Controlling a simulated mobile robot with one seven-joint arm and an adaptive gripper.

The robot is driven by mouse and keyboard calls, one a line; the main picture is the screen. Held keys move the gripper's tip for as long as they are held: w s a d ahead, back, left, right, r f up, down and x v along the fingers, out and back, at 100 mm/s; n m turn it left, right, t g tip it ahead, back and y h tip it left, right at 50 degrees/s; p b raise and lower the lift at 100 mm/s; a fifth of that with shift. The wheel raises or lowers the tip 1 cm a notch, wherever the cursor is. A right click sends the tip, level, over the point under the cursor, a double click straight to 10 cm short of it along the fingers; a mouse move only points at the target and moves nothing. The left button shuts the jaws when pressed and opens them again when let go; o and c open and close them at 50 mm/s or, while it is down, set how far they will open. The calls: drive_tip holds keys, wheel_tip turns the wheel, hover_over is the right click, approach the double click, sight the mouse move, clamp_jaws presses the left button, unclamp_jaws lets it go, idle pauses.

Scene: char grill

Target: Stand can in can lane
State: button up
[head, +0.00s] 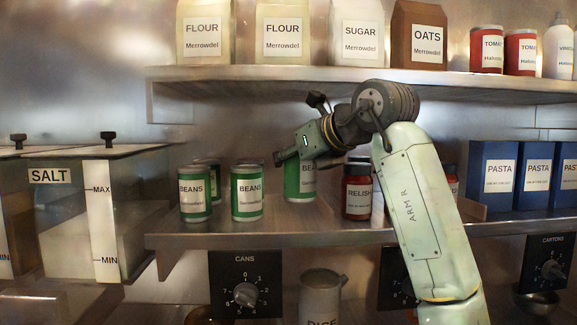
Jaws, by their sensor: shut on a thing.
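A green BEANS can (299,187) is upright in the middle of the lower shelf area, partly hidden at the top by my gripper (290,160). My gripper comes in from the right above it and is shut on this can. Its base sits higher in the picture than the front cans' bases; I cannot tell whether it touches the shelf. To its left, BEANS cans stand upright on the lower shelf (275,226): one at front (247,200), another further left (192,203), with more partly hidden behind them. A dial panel marked CANS (245,262) is below.
RELISH jars (357,202) stand close right of the held can, partly behind my arm. Blue PASTA cartons (497,172) are further right. Salt bins (105,190) stand left. The upper shelf (270,80) with flour, sugar and oats bags overhangs my gripper.

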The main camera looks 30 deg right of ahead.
sight(314, 164)
drive_tip(key=shift+w+d+f+p, duration=0.1)
drive_tip(key=shift+w+f+p, duration=0.1)
drive_tip(key=shift+f, duration=0.4)
drive_tip(key=shift+w+d+f+p, duration=0.15)
drive_tip(key=shift+w+f+p, duration=0.1)
drive_tip(key=shift+f, duration=0.35)
drive_tip(key=shift+w+d+f+p, duration=0.1)
drive_tip(key=shift+w+f+p, duration=0.1)
drive_tip(key=shift+f, duration=0.4)
drive_tip(key=shift+f, duration=0.1)
drive_tip(key=o, duration=1.3)
drive_tip(key=b+v, duration=0.4)
drive_tip(key=v, duration=0.8)
